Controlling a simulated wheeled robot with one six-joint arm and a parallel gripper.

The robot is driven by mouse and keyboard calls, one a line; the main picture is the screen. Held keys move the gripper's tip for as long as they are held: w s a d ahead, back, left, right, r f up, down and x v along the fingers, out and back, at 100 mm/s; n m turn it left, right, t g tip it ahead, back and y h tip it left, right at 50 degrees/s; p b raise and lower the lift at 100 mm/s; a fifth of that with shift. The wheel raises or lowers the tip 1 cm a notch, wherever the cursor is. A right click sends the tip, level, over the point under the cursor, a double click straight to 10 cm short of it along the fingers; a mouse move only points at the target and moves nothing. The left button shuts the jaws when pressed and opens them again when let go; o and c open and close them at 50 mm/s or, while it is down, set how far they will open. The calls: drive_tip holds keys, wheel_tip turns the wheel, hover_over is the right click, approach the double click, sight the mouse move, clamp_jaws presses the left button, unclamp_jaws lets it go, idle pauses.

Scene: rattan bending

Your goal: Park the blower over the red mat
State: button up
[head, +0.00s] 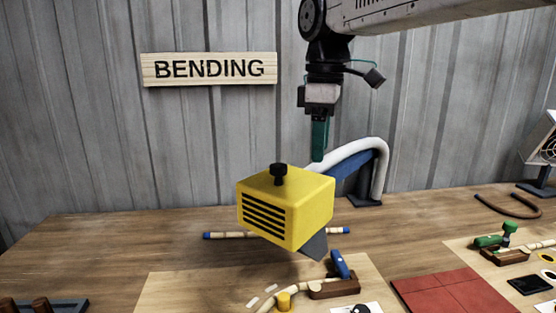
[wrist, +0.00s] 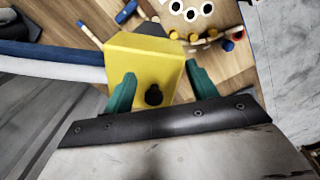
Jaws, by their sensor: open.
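The blower is a yellow box (head: 285,210) with black side slots, a black knob (head: 278,172) on top and a dark grey nozzle (head: 316,246) underneath. It hangs above the table at the end of a blue arm with a white hose. The red mat (head: 445,292) lies flat at the lower right, apart from the blower, and is not in the wrist view. My gripper (head: 319,158) is above and behind the box, to the right of the knob. In the wrist view its green fingers (wrist: 160,72) are open, with the yellow box and knob showing between and beyond them, not gripped.
The blower's arm base (head: 366,198) stands at the back. A pale pole with blue ends (head: 222,236) lies behind the blower. A board with a wooden jig (head: 333,288) is in front. The left tabletop is mostly clear.

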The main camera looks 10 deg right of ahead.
sight(278, 165)
drive_tip(key=w+a+n, duration=0.1)
drive_tip(key=w+a, duration=0.1)
drive_tip(key=w+a+r+n, duration=0.1)
drive_tip(key=w+a+n, duration=0.2)
drive_tip(key=w+a, duration=0.2)
drive_tip(key=shift+r+n, duration=0.25)
drive_tip(key=shift+n, duration=0.05)
drive_tip(key=shift+w+f, duration=0.15)
drive_tip(key=shift+f, duration=3.65)
